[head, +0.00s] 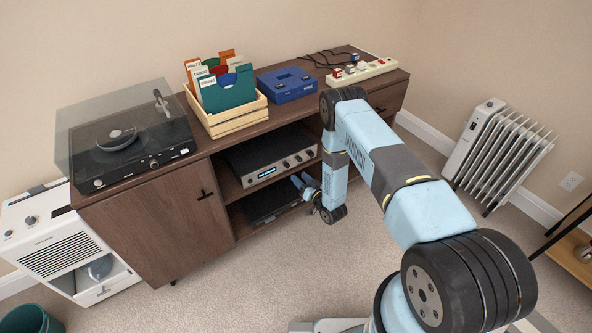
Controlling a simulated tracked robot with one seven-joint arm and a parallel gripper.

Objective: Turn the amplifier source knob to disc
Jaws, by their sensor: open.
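My gripper (299,184) is open in front of the cabinet's open bay, just below the right end of the amplifier front. It appears empty and apart from the knobs.
A black unit (267,203) sits on the lower shelf. On the cabinet (159,226) stand a turntable (121,150), a record crate (229,118), a blue box (287,86) and a power strip (362,70). A radiator (497,152) stands at the right.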

